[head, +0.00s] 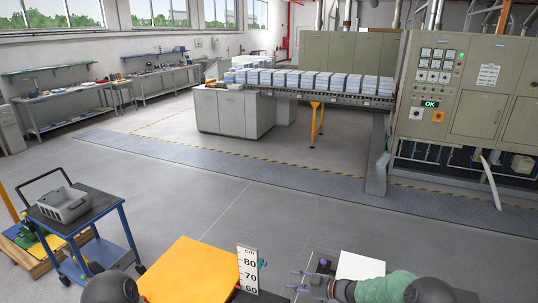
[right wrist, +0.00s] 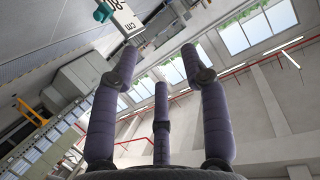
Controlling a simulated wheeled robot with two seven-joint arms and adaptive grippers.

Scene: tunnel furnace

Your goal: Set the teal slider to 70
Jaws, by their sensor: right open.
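The white scale board (head: 248,252), marked cm with 80, 70 and 60, stands upright beside an orange surface. The teal slider (head: 263,264) is at its right edge, about level with the 80 or just under it. Both also show in the right wrist view, the slider (right wrist: 103,12) at the top left next to the board (right wrist: 122,15). My right gripper (head: 298,281) is open and empty, to the right of the slider and apart from it. Its three spread fingers (right wrist: 160,65) also show in the right wrist view, pointing up. My left gripper is out of view.
The orange top (head: 190,270) lies left of the board. A blue cart (head: 90,210) with a grey bin (head: 64,205) stands at left. Open floor lies beyond.

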